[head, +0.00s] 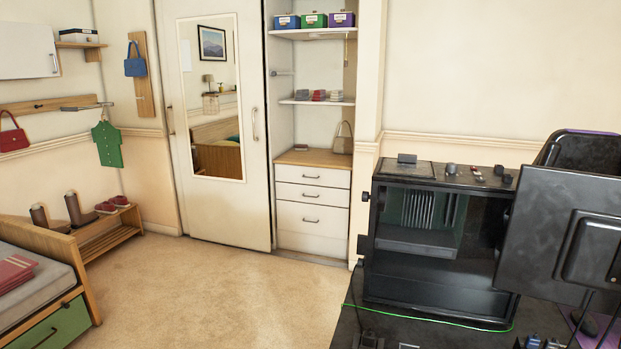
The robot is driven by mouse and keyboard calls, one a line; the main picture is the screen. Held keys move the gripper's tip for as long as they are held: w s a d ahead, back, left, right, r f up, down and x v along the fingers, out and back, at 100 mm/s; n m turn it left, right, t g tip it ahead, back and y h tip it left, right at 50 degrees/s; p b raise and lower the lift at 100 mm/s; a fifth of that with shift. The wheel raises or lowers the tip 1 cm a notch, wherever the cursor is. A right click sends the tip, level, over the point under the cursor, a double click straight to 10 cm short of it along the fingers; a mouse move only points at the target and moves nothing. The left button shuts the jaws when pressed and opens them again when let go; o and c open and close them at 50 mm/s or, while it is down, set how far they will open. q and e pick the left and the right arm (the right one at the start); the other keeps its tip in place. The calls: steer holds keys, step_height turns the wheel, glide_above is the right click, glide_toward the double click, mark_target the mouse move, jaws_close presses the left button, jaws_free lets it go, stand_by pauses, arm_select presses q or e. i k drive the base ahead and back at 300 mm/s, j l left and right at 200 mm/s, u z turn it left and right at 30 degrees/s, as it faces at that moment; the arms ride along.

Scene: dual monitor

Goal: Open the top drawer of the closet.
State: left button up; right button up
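The closet (216,130) stands against the back wall. Its white sliding door with a mirror covers the left part, and the right part is open. A white chest of drawers (313,204) with a wooden top stands low in the open part. Its top drawer (312,176) looks shut and has a dark handle (312,176). Two more drawers with handles show below it. Neither of my grippers is in view.
A black desk (400,325) with an open computer case (435,240) and monitors (570,230) fills the right front. A bed (45,285) and a shoe rack (110,232) stand at the left. Carpet (205,290) between them is clear up to the closet.

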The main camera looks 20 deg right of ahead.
mark_target(316, 176)
steer(key=i+j+u, duration=0.25)
steer(key=i, duration=0.15)
steer(key=i+j+u, duration=0.25)
steer(key=i, duration=0.15)
steer(key=i+z, duration=0.2)
steer(key=i, duration=0.3)
steer(key=i+j+z, duration=0.2)
steer(key=i, duration=0.35)
steer(key=i+j+z, duration=0.2)
steer(key=i, duration=0.3)
steer(key=i+l+z, duration=0.25)
steer(key=i+z, duration=0.2)
steer(key=i, duration=0.2)
steer(key=i+z, duration=0.45)
steer(key=i, duration=0.25)
steer(key=i+j+z, duration=0.3)
steer(key=i+z, duration=0.15)
steer(key=i, duration=0.2)
